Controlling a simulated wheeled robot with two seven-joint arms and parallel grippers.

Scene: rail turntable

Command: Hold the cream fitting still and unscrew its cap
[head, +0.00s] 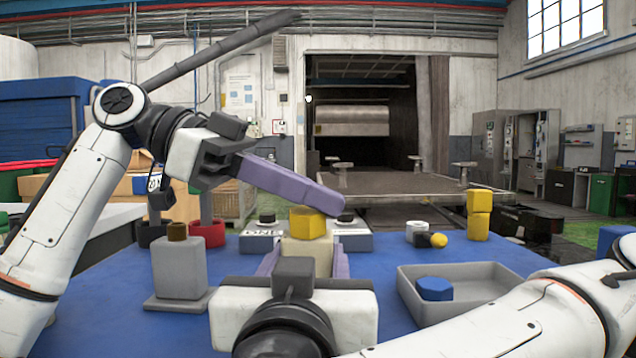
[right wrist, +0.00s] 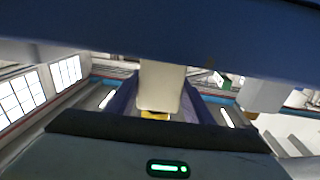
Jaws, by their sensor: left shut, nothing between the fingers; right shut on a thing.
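The cream fitting (head: 307,256) stands upright in the middle of the head view with a yellow cap (head: 307,226) at its top. My right gripper (head: 305,265) is shut on the fitting, one purple finger on each side. The right wrist view shows the fitting (right wrist: 161,85) between the fingers, with a bit of the yellow cap (right wrist: 155,116) beyond it. My left gripper (head: 330,204) is shut and empty; its purple fingers slant down to the right, and their tips overlap the cap's top edge in the head view. I cannot tell whether they touch the cap.
A grey block (head: 179,267) on a plate stands at left, before posts in dark and red rings (head: 207,236). A grey tray (head: 462,304) at right holds a blue piece (head: 434,289).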

